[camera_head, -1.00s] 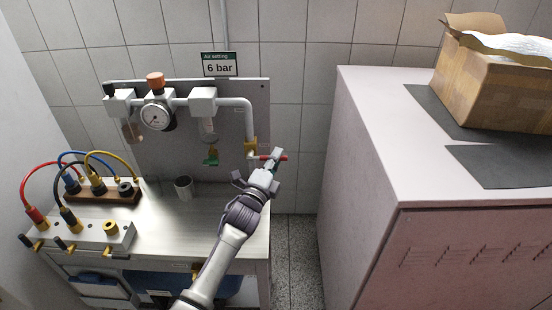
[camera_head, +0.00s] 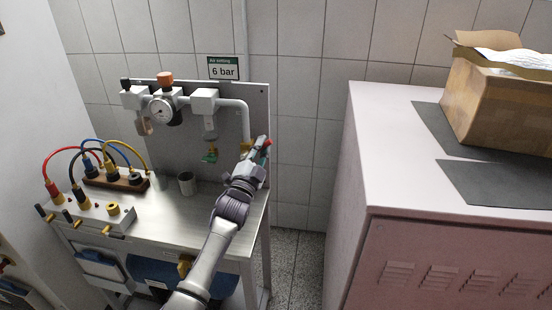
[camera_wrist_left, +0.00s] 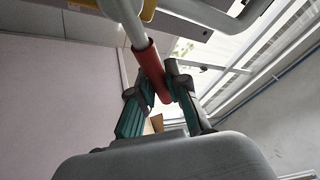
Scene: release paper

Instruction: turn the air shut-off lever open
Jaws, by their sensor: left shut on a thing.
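The air shut-off lever has a red grip, which shows in the wrist view (camera_wrist_left: 152,68) between the two fingers of my left gripper (camera_wrist_left: 163,92). The grip's metal stem runs up from it, past a yellow valve part at the top. In the head view my left gripper (camera_head: 260,150) is at the lower end of the grey pipe, at the right edge of the panel. It is shut on the lever, and only the red tip (camera_head: 268,142) shows past the fingers. The valve body is mostly hidden behind the gripper there. My right gripper is not in view.
The grey pipe (camera_head: 246,118) comes down from the regulator with its gauge (camera_head: 160,110). A metal cup (camera_head: 187,184) and hose fittings stand on the bench (camera_head: 205,205). A pink cabinet (camera_head: 400,120) bearing a cardboard box (camera_head: 500,100) stands to the right.

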